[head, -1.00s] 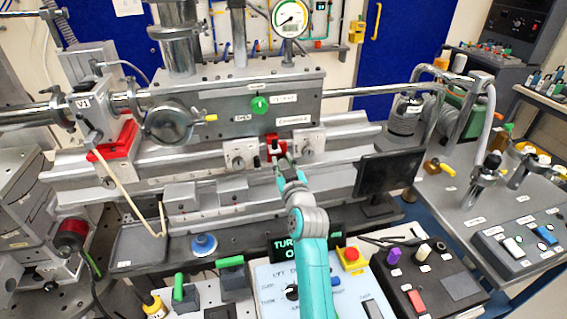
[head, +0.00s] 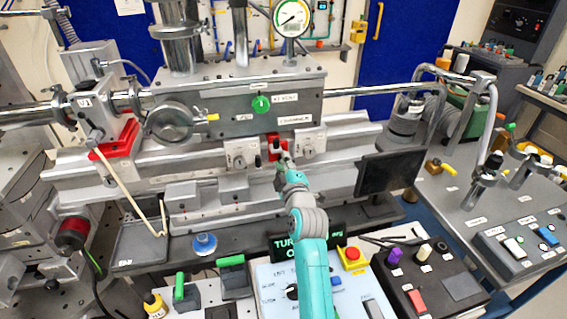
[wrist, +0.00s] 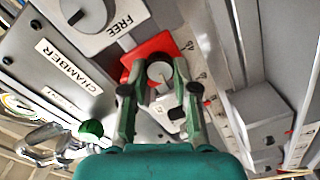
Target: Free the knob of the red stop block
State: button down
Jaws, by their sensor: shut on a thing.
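The red stop block (head: 273,145) sits on the rail below the chamber box, between two pale plates with round dials. In the wrist view the red block (wrist: 156,47) carries a round grey knob (wrist: 159,73) on its face. My gripper (wrist: 160,82) has a finger on each side of the knob and is shut on it. In the head view my gripper (head: 280,158) reaches up to the front of the block and partly hides the knob.
The dial plates (head: 241,153) and (head: 312,142) flank the block closely. A plate beside it reads FREE (wrist: 105,22) in the wrist view. A dark monitor (head: 390,174) stands right of my arm. A control panel (head: 268,291) lies below.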

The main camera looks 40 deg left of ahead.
jog(key=shift+f+n, duration=0.1)
jog(key=shift+n, duration=0.9)
jog(key=c, duration=0.9)
grip_release()
